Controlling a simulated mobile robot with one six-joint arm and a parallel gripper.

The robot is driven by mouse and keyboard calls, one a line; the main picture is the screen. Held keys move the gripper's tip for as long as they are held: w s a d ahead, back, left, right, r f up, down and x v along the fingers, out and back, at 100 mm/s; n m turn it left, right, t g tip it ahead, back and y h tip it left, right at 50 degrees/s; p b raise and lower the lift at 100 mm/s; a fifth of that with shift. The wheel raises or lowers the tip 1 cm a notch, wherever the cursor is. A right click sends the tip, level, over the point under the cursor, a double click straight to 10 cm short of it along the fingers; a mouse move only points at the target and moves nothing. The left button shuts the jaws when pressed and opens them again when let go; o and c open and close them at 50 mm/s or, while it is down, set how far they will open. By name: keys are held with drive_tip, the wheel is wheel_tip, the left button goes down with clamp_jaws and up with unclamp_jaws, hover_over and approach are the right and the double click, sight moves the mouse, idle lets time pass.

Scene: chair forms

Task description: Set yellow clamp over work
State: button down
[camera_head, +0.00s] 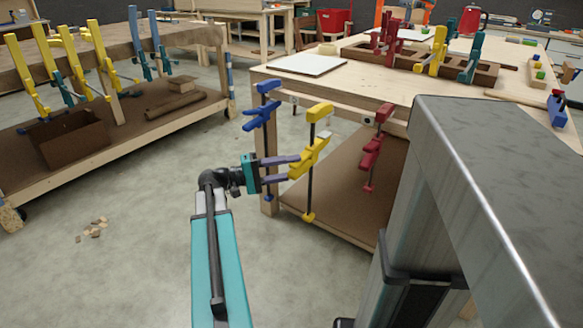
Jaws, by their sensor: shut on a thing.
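A yellow clamp (311,153) with a dark upright bar stands at the front edge of the light wooden workbench (262,74), between a blue clamp (262,112) on its left and a red clamp (373,146) on its right. My gripper (293,167) reaches in from the left, with its two purple fingers shut on the yellow clamp's lower yellow part. The clamp is about upright, its top jaw near the height of the bench edge. A pale wooden strip (345,112) runs along that edge, partly behind the clamps. I cannot tell whether the yellow clamp touches it.
A large grey metal post (480,190) blocks the right foreground. The bench has a brown lower shelf (345,205). A wooden rack (480,75) with several clamps and a white board (306,64) lie on top. Another bench (130,130) stands left; the floor between is mostly clear.

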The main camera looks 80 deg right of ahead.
sight(311, 151)
drive_tip(key=shift+s+d+r, duration=0.15)
drive_tip(key=shift+d, duration=0.25)
drive_tip(key=shift+s+d, duration=0.15)
drive_tip(key=shift+d, duration=0.1)
idle(0.3)
drive_tip(key=shift+s+d+p, duration=0.1)
drive_tip(key=shift+s+d, duration=0.75)
drive_tip(key=shift+d, duration=0.6)
drive_tip(key=shift+s+d+p, duration=0.1)
drive_tip(key=shift+s+d, duration=0.7)
drive_tip(key=shift+d, duration=0.7)
drive_tip(key=shift+s+d+p, duration=0.1)
drive_tip(key=shift+s+d, duration=0.75)
drive_tip(key=shift+d, duration=0.6)
